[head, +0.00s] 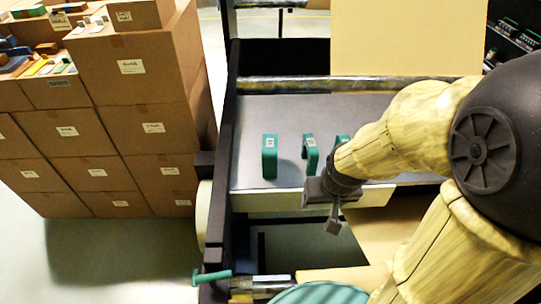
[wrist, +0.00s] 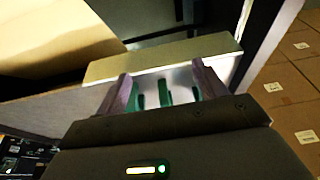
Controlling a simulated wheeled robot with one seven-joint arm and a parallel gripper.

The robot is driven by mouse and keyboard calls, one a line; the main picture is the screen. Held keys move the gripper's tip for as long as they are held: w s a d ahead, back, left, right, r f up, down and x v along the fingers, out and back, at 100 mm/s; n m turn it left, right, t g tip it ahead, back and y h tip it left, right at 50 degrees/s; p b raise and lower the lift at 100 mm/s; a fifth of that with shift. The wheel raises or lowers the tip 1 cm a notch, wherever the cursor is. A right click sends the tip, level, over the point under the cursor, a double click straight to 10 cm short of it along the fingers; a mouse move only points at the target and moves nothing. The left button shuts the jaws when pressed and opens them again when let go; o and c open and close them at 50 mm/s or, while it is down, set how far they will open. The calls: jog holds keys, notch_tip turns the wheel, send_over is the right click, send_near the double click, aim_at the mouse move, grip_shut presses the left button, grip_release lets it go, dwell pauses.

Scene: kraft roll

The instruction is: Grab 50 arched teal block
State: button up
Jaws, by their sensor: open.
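Several teal arched blocks stand upright on a grey metal shelf (head: 240,120): a left one (head: 269,157), a middle one (head: 309,155), and a right one (head: 342,139) mostly hidden behind my arm. They have small white labels, too small to read, so I cannot tell which is 50. My gripper (head: 328,212) is open and empty at the shelf's front edge, below and right of the middle block. In the wrist view teal blocks (wrist: 163,92) show small between the open fingers (wrist: 161,78), beyond the fingertips and apart from them.
A dark frame post (head: 220,150) bounds the shelf on the left. Stacked cardboard boxes (head: 130,110) stand further left. A teal handle (head: 212,276) sticks out below. The shelf left of the blocks is clear.

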jog(key=w+a+f+m+t+h+b, duration=0.1)
jog(key=w+a+f+t+b, duration=0.9)
jog(key=b, duration=1.7)
jog(key=a+t, duration=0.2)
jog(key=t, duration=0.2)
jog(key=shift+a+f+t, duration=0.15)
jog(key=shift+a+t, duration=0.15)
jog(key=shift+a, duration=0.1)
jog(key=shift+w, duration=0.15)
jog(key=w+p, duration=0.1)
jog(key=p, duration=0.2)
jog(key=w+p, duration=0.3)
jog(key=p, duration=0.2)
jog(key=shift+w+d+r+p, duration=0.15)
jog(key=shift+d+r+p, duration=0.15)
jog(key=shift+r, duration=0.1)
jog(key=shift+w+p, duration=0.15)
jog(key=shift+p, duration=0.65)
